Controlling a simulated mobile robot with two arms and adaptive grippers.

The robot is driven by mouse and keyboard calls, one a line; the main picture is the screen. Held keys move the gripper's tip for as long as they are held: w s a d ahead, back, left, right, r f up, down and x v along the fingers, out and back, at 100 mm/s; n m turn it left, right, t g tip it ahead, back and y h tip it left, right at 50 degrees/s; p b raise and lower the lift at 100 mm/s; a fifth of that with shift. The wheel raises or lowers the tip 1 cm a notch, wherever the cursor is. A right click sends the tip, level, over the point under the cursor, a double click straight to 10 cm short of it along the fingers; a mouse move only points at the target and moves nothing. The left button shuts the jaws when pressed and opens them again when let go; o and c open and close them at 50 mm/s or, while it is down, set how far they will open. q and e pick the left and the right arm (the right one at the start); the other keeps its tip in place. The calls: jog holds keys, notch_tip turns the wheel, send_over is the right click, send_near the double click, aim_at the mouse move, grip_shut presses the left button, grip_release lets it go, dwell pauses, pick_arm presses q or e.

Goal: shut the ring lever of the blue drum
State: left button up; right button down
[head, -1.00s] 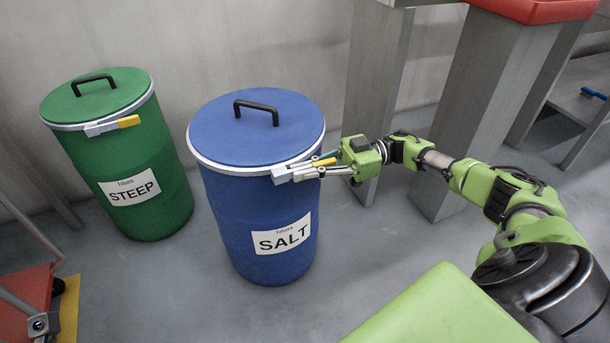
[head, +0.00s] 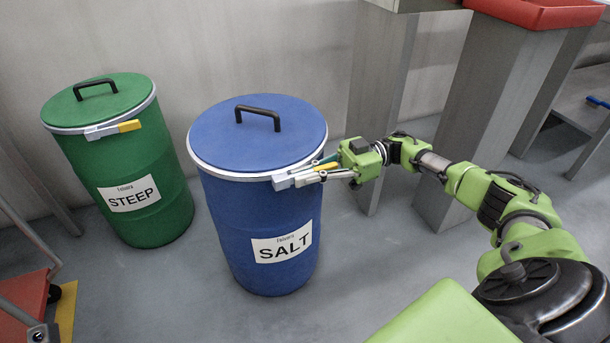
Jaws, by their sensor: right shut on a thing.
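The blue drum (head: 262,225), labelled SALT, stands upright on the floor with its blue lid (head: 255,140) on and a black handle on top. A silver ring runs around the lid's rim. Its ring lever (head: 285,182), grey with a yellow end, is at the drum's front right and lies close along the ring; any small gap cannot be made out. My right gripper (head: 318,174) reaches in from the right and is shut on the ring lever, its fingers hiding part of the yellow end. My left gripper is not in view.
A green drum (head: 115,165) labelled STEEP stands to the left, its yellow-ended lever against its ring. Grey pillars (head: 380,110) rise behind my right arm. A red tray (head: 530,12) is at the top right. Floor in front of the blue drum is clear.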

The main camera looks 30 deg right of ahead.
aim_at(332, 167)
jog(key=c, duration=2.2)
grip_release()
jog(key=shift+s+d, duration=0.2)
jog(key=shift+d, duration=1.05)
jog(key=shift+s+d, duration=0.2)
jog(key=shift+d, duration=1)
jog(key=shift+s+d, duration=0.2)
jog(key=shift+d, duration=1.05)
